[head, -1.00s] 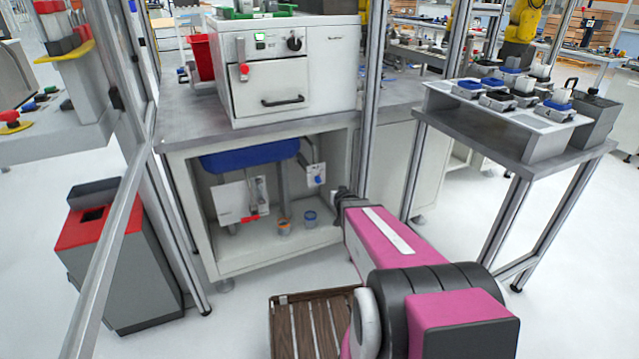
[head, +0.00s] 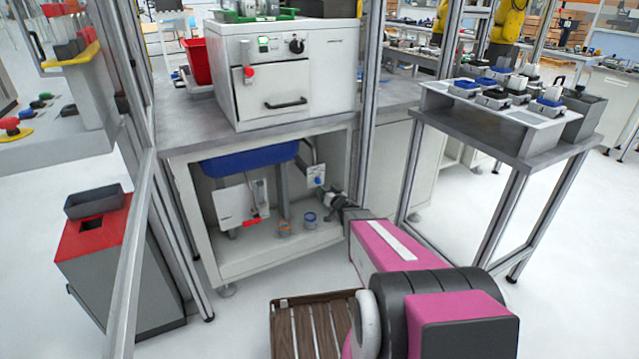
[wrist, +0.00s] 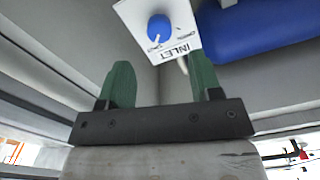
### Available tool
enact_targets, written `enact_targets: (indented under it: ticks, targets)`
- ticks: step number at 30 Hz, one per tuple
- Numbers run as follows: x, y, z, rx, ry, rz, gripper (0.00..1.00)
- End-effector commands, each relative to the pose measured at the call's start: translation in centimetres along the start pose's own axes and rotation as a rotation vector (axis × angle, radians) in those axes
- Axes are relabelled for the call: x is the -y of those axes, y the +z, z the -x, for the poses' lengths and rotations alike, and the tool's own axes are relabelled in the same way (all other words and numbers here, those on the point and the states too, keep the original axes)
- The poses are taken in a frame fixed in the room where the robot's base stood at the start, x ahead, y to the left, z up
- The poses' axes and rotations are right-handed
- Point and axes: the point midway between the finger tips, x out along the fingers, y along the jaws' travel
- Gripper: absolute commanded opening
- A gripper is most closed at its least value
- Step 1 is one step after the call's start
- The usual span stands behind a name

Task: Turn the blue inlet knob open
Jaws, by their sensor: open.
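The blue inlet knob (wrist: 159,29) sits on a white plate marked INLET (wrist: 183,22) at the top of the wrist view. The plate looks tilted there. In the head view the plate (head: 316,175) hangs inside the open cabinet, right of the blue basin. My gripper (wrist: 160,82) is open and empty, its two green fingers apart. The knob lies beyond the fingertips, roughly between them, and is not touched. In the head view my gripper (head: 326,198) is just below and right of the plate, at the cabinet opening.
The blue basin (head: 250,157) hangs under the worktop and shows large at right in the wrist view (wrist: 265,35). A white box with a red lever (head: 238,203) is left. A metal post (head: 366,110) rises beside the opening.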

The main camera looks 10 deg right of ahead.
Motion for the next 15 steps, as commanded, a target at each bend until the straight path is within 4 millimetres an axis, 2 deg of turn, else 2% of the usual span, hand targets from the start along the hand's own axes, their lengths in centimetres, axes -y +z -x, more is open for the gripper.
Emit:
enact_targets:
  ticks: [1,9,15]
  targets:
    - [-0.1,0.1,-1.3,-0.001,-0.001,0.0,0.58]
    - [-0.1,0.1,-5.9,0.0,0.0,0.001,0.58]
    - [-0.1,0.0,-7.4,0.0,0.001,0.001,0.58]
